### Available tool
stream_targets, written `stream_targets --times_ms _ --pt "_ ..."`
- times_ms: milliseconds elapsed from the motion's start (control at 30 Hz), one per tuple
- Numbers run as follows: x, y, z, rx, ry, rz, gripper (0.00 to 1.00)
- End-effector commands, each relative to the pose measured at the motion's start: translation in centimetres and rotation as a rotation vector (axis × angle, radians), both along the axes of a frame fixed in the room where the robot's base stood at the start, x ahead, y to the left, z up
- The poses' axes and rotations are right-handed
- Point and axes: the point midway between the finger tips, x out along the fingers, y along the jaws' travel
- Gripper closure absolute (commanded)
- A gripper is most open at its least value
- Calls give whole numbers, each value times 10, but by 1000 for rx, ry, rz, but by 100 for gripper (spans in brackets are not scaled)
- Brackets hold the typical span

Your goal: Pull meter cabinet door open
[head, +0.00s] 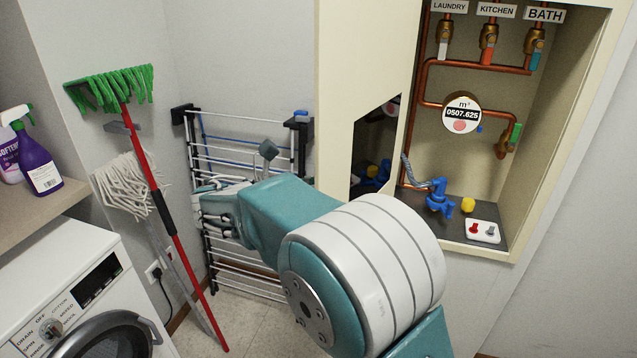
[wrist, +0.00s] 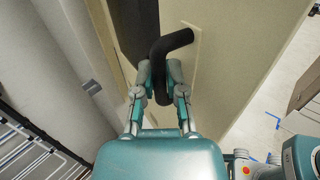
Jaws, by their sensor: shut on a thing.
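The meter cabinet door (head: 360,50) is a cream panel standing open at the left of the cabinet (head: 577,120), whose inside is exposed. A dark angular patch on the door shows a gauge and blue parts; I cannot tell whether it is a window or a reflection. In the wrist view the door (wrist: 245,50) carries a bent black handle (wrist: 175,42). My gripper (wrist: 160,88) is shut on this handle, one finger on each side. In the head view my arm crosses in front of the door's lower part, and the handle is not visible there.
Inside the cabinet are copper pipes, a round meter (head: 461,114), labelled valves and a blue valve (head: 438,197). A drying rack (head: 245,275), mop (head: 127,185) and green broom (head: 108,88) stand left of my arm. A washing machine (head: 75,300) is at lower left.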

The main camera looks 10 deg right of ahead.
Motion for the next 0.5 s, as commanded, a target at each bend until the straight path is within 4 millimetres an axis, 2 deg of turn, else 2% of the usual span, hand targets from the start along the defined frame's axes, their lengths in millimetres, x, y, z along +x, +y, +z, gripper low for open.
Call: stream_targets --times_ms 133,167,200,233,500 --pt "1 0 -1 0 3 0 100" --pt "0 0 -1 0 3 0 76" --pt "1 1 -1 0 3 0 58" --pt "1 1 -1 -1 3 0 49" --pt "0 2 0 -1 1 0 49"
